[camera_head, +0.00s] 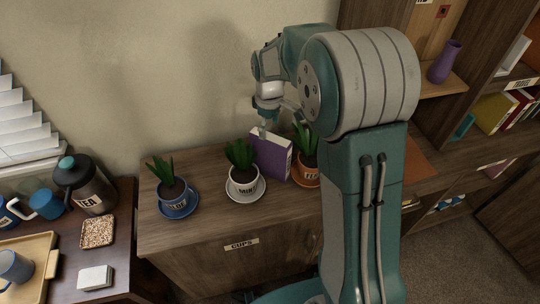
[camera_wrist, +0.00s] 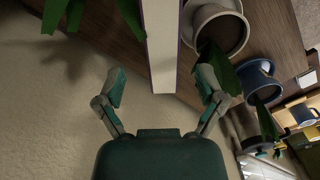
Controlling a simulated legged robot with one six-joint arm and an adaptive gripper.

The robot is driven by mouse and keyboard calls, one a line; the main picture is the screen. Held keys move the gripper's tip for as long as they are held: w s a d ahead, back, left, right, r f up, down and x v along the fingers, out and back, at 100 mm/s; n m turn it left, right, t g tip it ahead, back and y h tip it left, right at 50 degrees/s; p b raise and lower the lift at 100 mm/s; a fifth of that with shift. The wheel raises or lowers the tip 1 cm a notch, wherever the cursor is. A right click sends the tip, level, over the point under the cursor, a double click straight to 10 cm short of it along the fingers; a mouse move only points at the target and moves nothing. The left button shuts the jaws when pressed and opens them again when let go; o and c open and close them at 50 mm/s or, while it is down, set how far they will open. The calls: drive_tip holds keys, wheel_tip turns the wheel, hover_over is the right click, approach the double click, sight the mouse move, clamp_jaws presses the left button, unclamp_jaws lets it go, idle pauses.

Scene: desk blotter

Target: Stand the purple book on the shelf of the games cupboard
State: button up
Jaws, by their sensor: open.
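The purple book (camera_head: 272,157) stands upright on the wooden cabinet (camera_head: 205,220), between the white-potted plant and the orange-potted plant. My gripper (camera_head: 264,128) is above the book near the wall, partly hidden by my arm. In the wrist view my gripper (camera_wrist: 160,82) is open, with a finger on each side of the book's pale page edge (camera_wrist: 162,48). A gap shows on both sides. Shelving (camera_head: 468,110) stands at the right; I cannot tell which part is the games cupboard.
A white-potted plant (camera_head: 244,184) is close left of the book, an orange-potted one (camera_head: 306,172) close right. A blue-potted plant (camera_head: 176,198) is farther left. Several books (camera_head: 497,112) and a purple vase (camera_head: 444,62) occupy the shelving.

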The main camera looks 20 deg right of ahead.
sight(270, 137)
drive_tip(key=f, duration=0.4)
drive_tip(key=shift+s+d+f, duration=0.1)
drive_tip(key=shift+s+f, duration=0.15)
drive_tip(key=shift+f, duration=0.05)
clamp_jaws()
